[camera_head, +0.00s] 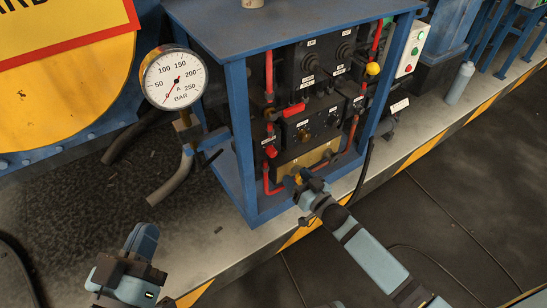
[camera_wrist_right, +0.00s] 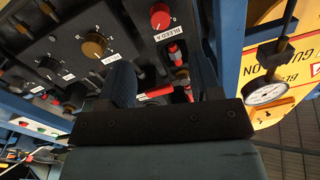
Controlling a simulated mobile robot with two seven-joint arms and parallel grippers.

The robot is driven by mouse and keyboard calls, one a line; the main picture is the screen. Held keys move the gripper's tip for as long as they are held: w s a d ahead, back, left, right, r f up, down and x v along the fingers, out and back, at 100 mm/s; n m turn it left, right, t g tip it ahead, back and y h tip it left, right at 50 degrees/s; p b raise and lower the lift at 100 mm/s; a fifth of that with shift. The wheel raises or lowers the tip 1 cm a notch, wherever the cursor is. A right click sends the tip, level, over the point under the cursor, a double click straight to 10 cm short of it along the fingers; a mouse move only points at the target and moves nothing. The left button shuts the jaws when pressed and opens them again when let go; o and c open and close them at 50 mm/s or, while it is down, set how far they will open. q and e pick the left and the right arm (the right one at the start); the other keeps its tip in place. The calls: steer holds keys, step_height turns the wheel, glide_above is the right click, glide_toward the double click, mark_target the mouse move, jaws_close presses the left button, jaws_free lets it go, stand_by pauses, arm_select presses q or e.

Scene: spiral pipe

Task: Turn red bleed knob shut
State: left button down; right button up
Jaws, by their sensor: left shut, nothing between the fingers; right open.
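The red bleed knob (camera_wrist_right: 159,15) is a round red knob on the dark panel in the right wrist view, near the top edge. A white label reading BLEED A (camera_wrist_right: 143,37) sits beside it. My right gripper (camera_wrist_right: 163,85) is open, with a dark finger on each side; the knob lies beyond the fingertips, apart from them. In the head view my right gripper (camera_head: 297,180) is at the low front of the blue cabinet. A red round part (camera_head: 270,151) shows there, but I cannot tell if it is the same knob. My left gripper (camera_head: 145,240) is shut and empty, low at the left.
A brass-coloured knob (camera_wrist_right: 95,45) is on the same panel. Red pipes (camera_head: 353,130) run inside the blue cabinet frame (camera_head: 240,145). A pressure gauge (camera_head: 174,79) stands at its left. A grey bottle (camera_head: 460,83) is far right. The dark floor at right is mostly open, with cables.

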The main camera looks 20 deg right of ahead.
mark_target(274, 155)
arm_select(q)
steer(key=f+b, duration=0.1)
steer(key=f, duration=0.1)
steer(key=f+g+b, duration=0.1)
steer(key=f, duration=0.1)
steer(key=f+g+b, duration=0.1)
steer(key=shift+d+f+m, duration=0.25)
steer(key=shift+f+m, duration=0.05)
steer(key=shift+f, duration=0.1)
arm_select(e)
steer(key=x, duration=1.1)
steer(key=shift+w+a+f, duration=0.1)
steer(key=shift+w+a, duration=0.05)
steer(key=shift+w, duration=0.05)
steer(key=shift+c, duration=0.4)
